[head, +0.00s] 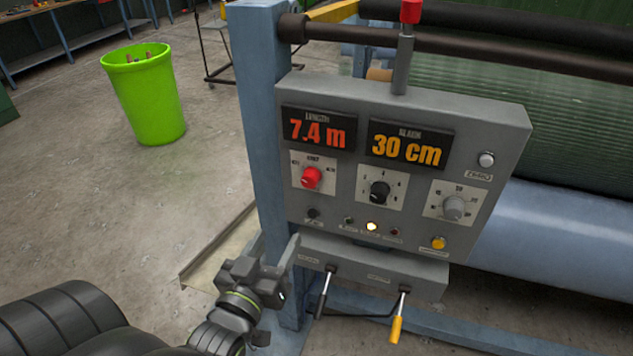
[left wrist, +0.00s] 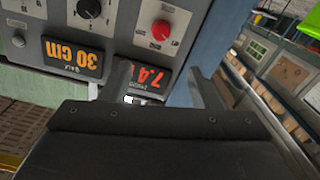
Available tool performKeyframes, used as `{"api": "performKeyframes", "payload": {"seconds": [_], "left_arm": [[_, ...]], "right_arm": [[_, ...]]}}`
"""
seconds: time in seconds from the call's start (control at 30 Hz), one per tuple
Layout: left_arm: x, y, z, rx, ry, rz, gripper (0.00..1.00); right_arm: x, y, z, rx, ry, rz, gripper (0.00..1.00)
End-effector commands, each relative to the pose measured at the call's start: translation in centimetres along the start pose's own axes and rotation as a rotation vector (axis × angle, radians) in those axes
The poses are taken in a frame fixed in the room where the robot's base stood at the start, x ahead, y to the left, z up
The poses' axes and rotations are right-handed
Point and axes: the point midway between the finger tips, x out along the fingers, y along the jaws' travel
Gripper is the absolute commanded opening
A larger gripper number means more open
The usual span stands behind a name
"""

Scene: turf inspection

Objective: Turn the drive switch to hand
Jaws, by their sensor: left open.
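The grey control panel (head: 420,112) shows a red rotary knob (head: 312,178) on a white plate at its left. The plate's lettering is too small to read surely, so I cannot confirm that it is the drive switch. A black knob (head: 380,192) and a grey knob (head: 453,208) sit to its right. My left gripper (head: 288,268) is open and empty, below and left of the red knob, near the panel's lower left corner. In the left wrist view the panel appears upside down; the red knob (left wrist: 160,30) lies beyond the open fingers (left wrist: 162,85). My right gripper is not seen.
Displays read 7.4 m (head: 317,131) and 30 cm (head: 408,147). A black-handled lever (head: 324,292) and a yellow-handled lever (head: 398,318) hang under the panel. A blue post (head: 263,110) stands left of it. A green bin (head: 146,95) stands on open floor.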

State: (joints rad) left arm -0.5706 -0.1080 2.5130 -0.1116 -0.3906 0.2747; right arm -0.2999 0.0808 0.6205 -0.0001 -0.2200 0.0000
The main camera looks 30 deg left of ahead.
Motion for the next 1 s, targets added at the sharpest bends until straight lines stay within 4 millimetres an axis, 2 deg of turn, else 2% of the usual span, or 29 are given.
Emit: {"api": "performKeyframes", "payload": {"seconds": [0.47, 0.53, 0.8, 1.0], "left_arm": [[5.7, 0.0, 0.1, 0.004, 0.006, 0.001, 0.55], [7.1, 0.1, -0.2, 0.006, 0.003, 0.001, 0.55], [12.5, 0.0, -0.2, 0.005, 0.002, -0.002, 0.55], [15.5, 0.0, -0.1, 0.003, 0.002, -0.002, 0.55]], "right_arm": [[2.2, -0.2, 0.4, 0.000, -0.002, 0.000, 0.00], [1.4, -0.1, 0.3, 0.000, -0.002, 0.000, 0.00], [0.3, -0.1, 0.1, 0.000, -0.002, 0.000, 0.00], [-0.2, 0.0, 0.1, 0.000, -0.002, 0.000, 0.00]]}}
